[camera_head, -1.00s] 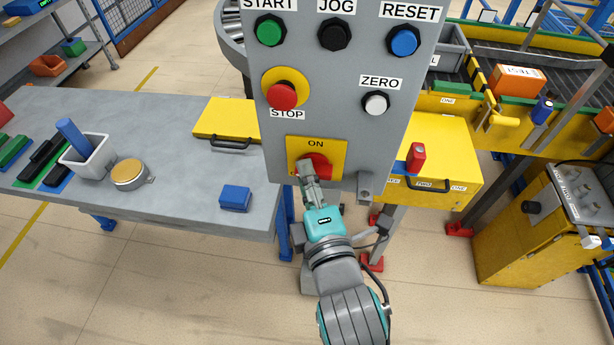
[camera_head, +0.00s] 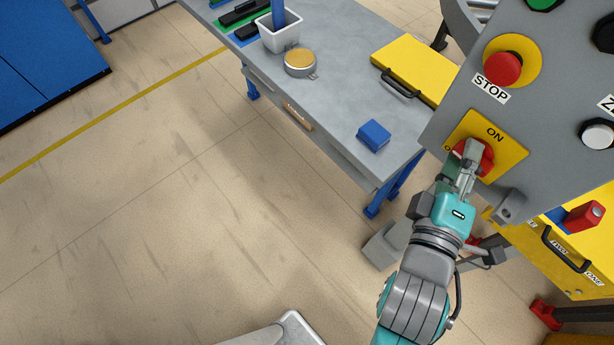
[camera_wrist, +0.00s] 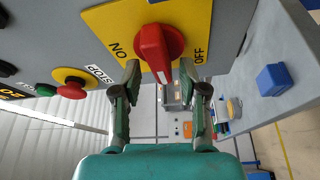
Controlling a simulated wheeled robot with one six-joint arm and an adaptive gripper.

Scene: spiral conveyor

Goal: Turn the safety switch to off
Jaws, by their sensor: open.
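The safety switch is a red knob (camera_wrist: 158,48) on a yellow plate (camera_wrist: 107,22) marked ON and OFF. In the head view my gripper (camera_head: 470,158) is at the switch (camera_head: 487,160) and hides part of the knob and the OFF label.
The red STOP button (camera_head: 503,69) and a white button (camera_head: 597,134) sit on the same grey panel (camera_head: 560,110). A grey table (camera_head: 330,100) with a blue block (camera_head: 373,135) and a yellow lidded box (camera_head: 425,62) stands left. Open floor (camera_head: 190,200) lies at left.

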